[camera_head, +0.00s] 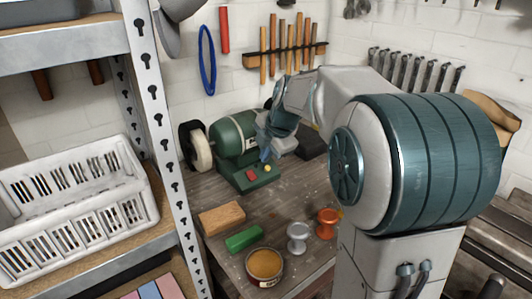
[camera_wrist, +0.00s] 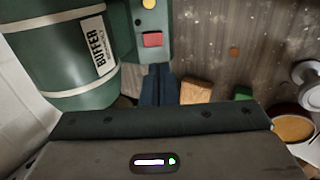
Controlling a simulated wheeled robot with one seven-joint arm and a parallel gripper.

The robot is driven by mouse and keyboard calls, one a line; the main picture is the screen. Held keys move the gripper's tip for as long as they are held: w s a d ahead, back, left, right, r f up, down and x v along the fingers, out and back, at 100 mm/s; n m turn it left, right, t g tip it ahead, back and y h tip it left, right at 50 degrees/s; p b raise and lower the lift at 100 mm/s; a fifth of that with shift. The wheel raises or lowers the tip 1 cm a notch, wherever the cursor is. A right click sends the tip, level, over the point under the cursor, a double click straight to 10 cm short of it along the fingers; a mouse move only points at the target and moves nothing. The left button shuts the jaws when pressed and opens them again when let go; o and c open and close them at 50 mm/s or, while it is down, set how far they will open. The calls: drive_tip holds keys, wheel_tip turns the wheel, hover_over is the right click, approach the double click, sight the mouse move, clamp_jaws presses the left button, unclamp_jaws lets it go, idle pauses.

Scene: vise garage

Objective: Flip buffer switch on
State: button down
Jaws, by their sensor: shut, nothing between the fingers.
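The green buffer (camera_head: 237,135) stands at the back of the workbench, with a pale wheel on its left side. In the wrist view its body (camera_wrist: 60,50) fills the left, with a white BUFFER label (camera_wrist: 98,45). Its base carries a red switch (camera_head: 250,174) and a yellow button (camera_head: 268,167). The red switch (camera_wrist: 152,39) shows just beyond my fingertips in the wrist view; the yellow button (camera_wrist: 149,4) is at the top edge. My gripper (camera_wrist: 158,70) is shut and empty, close to the red switch. I cannot tell whether it touches, or the switch's position.
A wooden block (camera_head: 222,217), a green block (camera_head: 243,239), a tin (camera_head: 264,265) and two spools, grey (camera_head: 298,236) and orange (camera_head: 326,222), lie on the front of the bench. A shelf post (camera_head: 160,110) and white basket (camera_head: 75,215) are left. Tools hang on the wall.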

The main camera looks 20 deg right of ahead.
sight(254, 179)
drive_tip(key=x, duration=1)
drive_tip(key=shift+w+f, duration=0.15)
drive_tip(key=shift+f, duration=0.1)
